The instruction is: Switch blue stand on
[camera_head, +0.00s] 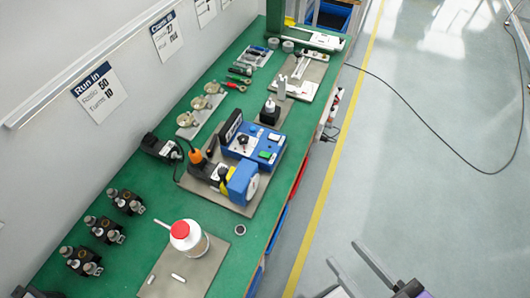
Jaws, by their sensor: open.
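The blue stand (240,152) sits on a grey plate (214,200) on the green workbench, near the middle of the camera_head view. It has a black knob on its top face, a green switch and a white element near its right side. A black device with yellow and blue parts (242,183) stands in front of it. My gripper (343,253) shows at the bottom right, over the floor and clear of the bench. Its two fingers are apart with nothing between them. It is well away from the stand.
A white bottle with a red cap (188,236) stands on a front plate. Several black valve units (104,229) line the left. Tools (238,76) lie farther back. A black cable (430,122) crosses the floor. The floor right of the yellow line is mostly clear.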

